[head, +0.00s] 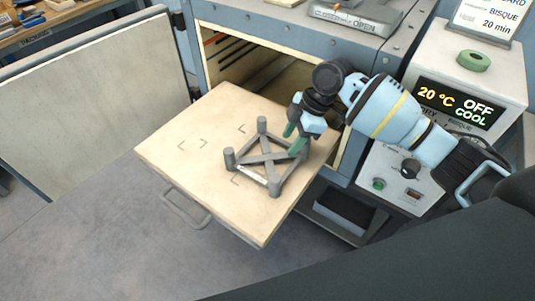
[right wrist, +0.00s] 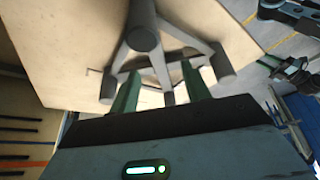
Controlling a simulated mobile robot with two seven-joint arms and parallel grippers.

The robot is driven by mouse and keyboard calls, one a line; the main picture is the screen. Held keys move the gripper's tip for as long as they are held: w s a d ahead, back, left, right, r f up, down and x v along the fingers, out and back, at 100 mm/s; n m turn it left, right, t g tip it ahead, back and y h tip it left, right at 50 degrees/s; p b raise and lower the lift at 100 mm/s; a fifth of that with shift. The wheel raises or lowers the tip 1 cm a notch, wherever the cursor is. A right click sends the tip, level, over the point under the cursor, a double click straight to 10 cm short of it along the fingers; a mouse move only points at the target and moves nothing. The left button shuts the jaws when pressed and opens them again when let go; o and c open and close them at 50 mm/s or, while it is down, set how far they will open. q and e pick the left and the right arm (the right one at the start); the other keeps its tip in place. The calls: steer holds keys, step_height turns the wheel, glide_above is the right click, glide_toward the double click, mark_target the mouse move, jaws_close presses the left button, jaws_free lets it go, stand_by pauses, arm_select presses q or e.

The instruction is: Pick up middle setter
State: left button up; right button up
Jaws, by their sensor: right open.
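One grey setter (head: 263,162), a square frame with crossed bars and upright corner posts, stands on a pale pulled-out shelf (head: 185,165). My right gripper (head: 294,138) reaches down from the right at the setter's far right side, with its green fingers open. In the right wrist view the setter (right wrist: 142,40) lies just beyond the fingertips, with part of its frame seen between the two fingers (right wrist: 158,80). I cannot tell whether the fingers touch it. My left gripper is not identifiable in either view.
The shelf comes out of an open kiln chamber (head: 225,50) and has a front handle (head: 185,210). The kiln door (head: 90,100) stands open at left. A control box (head: 455,105) reads 20 °C, OFF, COOL. Corner marks show on the shelf's clear left part.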

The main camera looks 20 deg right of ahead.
mark_target(279, 155)
steer(key=shift+w+a+f, duration=0.2)
steer(key=shift+f, duration=0.3)
steer(key=shift+x, duration=2.6)
steer(key=shift+w+r, duration=0.1)
jaws_close()
